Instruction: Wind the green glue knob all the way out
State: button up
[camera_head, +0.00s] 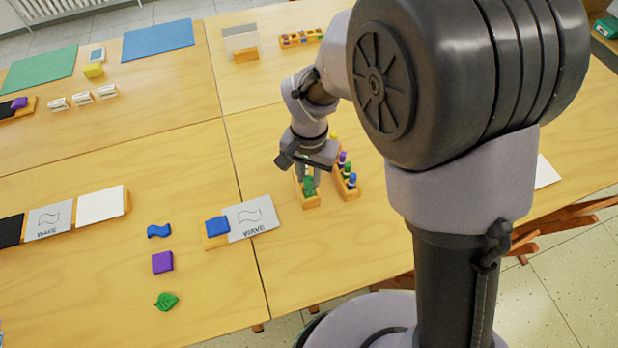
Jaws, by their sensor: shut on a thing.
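A small green piece, which looks like the green glue knob (309,187), sits at a narrow wooden holder (311,202) on the right-hand table. My gripper (305,178) points down over this holder, with its fingers around the top of the green piece. It is shut on it. The fingertips and the upper part of the knob are partly hidden by the gripper and wrist, so how far the knob is wound cannot be seen.
Just right of the gripper stands a second wooden holder (354,193) with purple, green and blue items. A wave card (251,217) with a blue block (217,226) lies to the left. Loose blue, purple and green pieces lie farther left. Bare table surrounds the holders in front.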

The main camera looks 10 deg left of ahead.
jog(key=m+b, duration=0.1)
jog(key=m, duration=0.3)
jog(key=shift+b, duration=0.35)
jog(key=shift+m+b, duration=0.9)
jog(key=shift+m, duration=1.4)
jog(key=o, duration=1.6)
jog(key=shift+o, duration=0.2)
